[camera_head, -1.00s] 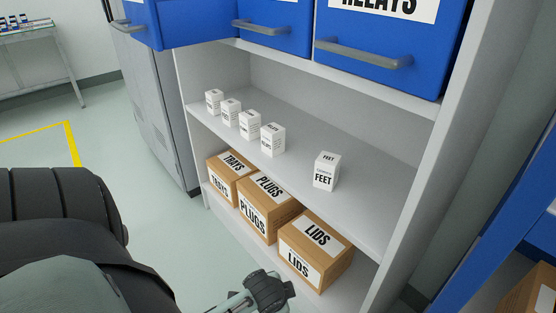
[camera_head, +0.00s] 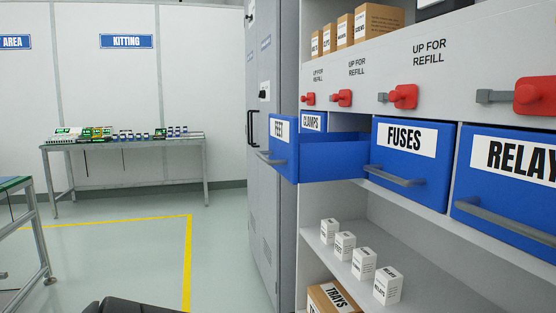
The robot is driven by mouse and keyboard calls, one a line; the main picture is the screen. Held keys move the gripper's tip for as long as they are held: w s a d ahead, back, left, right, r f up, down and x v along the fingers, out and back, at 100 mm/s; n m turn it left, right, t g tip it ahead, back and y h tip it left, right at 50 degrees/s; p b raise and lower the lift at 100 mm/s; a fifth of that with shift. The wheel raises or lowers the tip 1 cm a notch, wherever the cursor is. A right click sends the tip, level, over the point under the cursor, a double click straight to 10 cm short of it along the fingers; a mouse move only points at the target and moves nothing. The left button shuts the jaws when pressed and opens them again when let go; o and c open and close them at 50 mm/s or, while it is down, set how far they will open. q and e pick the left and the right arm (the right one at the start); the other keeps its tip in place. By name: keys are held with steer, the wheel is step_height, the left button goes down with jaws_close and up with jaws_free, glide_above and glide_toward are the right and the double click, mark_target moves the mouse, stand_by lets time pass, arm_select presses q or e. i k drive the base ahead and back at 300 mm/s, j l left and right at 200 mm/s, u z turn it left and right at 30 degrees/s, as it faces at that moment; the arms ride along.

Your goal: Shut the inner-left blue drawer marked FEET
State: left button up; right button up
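The blue drawer marked FEET (camera_head: 283,150) is pulled well out of the grey cabinet. Its labelled front stands out to the left and its long blue side wall shows. Neither of my grippers is in view.
The drawer marked RELAYS (camera_head: 507,175) is at the right. Red levers (camera_head: 404,96) line the panel above. Small white boxes (camera_head: 364,264) stand on the shelf below, above a TRAYS carton (camera_head: 335,298). Floor left of the cabinet is clear up to a workbench (camera_head: 125,142).

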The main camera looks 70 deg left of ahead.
mark_target(308, 158)
steer(key=j+u, duration=0.15)
steer(key=u, duration=1.3)
steer(key=l+u, duration=0.1)
steer(key=u, duration=0.55)
steer(key=k, duration=0.05)
